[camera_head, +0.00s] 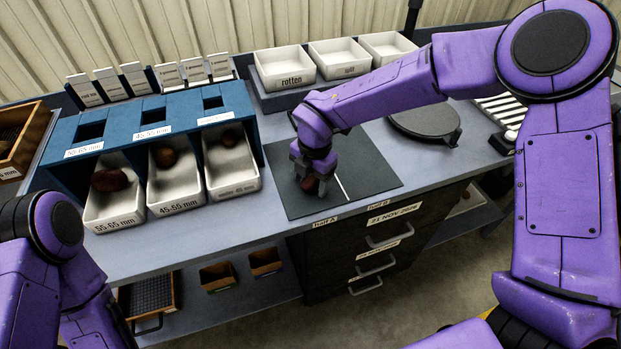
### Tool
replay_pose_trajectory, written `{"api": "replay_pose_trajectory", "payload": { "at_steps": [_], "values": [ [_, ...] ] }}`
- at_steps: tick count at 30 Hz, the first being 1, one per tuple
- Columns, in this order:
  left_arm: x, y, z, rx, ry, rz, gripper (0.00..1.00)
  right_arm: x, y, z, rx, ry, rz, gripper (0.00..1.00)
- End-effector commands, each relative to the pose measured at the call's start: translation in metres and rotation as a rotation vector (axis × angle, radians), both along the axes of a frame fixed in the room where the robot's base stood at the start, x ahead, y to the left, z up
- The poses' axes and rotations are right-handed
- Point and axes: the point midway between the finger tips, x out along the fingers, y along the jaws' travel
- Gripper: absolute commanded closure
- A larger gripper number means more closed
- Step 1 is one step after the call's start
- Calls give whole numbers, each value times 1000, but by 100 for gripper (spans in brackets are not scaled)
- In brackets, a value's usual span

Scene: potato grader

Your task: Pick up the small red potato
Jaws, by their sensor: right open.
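A small red potato (309,184) lies on the left half of the dark mat (374,173). My right gripper (313,182) is over it, pointing down, with its fingers around or close beside the potato. The gripper is open, and its fingers hide part of the potato. I cannot tell whether the fingers touch it. My left arm shows at the left edge, but its gripper is not in view.
The blue sizing rack (152,112) stands left of the mat, with white trays (232,176) holding potatoes below it. White bins (284,69) stand at the back, one labelled rotten. A round dark plate (424,121) lies right of the mat.

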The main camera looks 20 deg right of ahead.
Motion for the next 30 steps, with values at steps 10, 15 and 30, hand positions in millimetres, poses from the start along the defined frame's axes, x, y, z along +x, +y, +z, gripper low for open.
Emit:
{"api": "replay_pose_trajectory", "payload": {
  "at_steps": [10, 15, 30],
  "values": [
    [0, 0, -1, 0, 0, 0, 0, 0, -1, -1, 1, -1, -2, 74],
    [0, 0, 0, 0, 0, 0, 0, 0, -1, -1, 0, -1, -2, 89],
    [0, 0, -16, 0, 0, 0, 0, -13, -6, 45, 5, -7, -3, 89]
  ]
}}
